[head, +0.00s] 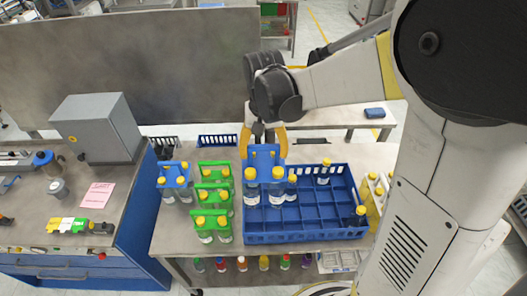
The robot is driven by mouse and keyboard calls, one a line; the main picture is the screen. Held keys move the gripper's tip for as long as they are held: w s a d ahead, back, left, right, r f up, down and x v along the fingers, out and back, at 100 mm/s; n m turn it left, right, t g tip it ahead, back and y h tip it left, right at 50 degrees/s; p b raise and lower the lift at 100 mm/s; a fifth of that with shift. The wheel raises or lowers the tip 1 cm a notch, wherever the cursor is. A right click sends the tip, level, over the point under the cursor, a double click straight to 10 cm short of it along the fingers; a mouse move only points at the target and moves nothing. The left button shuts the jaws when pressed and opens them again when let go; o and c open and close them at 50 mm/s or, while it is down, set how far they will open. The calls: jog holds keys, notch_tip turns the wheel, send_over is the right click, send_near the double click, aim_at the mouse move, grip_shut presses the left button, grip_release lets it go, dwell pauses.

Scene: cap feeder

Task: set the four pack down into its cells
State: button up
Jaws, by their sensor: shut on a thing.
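My gripper (264,150) points down and is shut on the blue carrier (264,158) of a four pack. The pack's yellow-capped clear bottles (250,193) hang below the carrier; its rear bottles are partly hidden. The pack is upright over the left part of the blue crate (305,237), which is divided into cells. I cannot tell whether the bottle bottoms are inside the cells or just above them. One loose bottle (323,173) stands in a cell at the back right, and another (357,216) stands at the front right. Many middle and front cells are empty.
Three green-carrier packs (212,193) stand in a row close left of the crate. Another blue-carrier pack (174,178) stands farther left. A white holder with yellow-capped bottles (374,190) is at the crate's right. A grey box (97,128) stands on the left bench.

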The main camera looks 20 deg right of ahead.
jog(key=shift+s+f+b, duration=0.2)
jog(key=shift+f+b, duration=0.25)
jog(key=shift+f, duration=0.1)
notch_tip(320, 180, down, 21)
jog(key=b, duration=1.5)
jog(key=shift+f+b, duration=0.5)
jog(key=shift+b, duration=0.25)
jog(key=o, duration=1.4)
jog(key=shift+r, duration=0.1)
notch_tip(320, 180, up, 12)
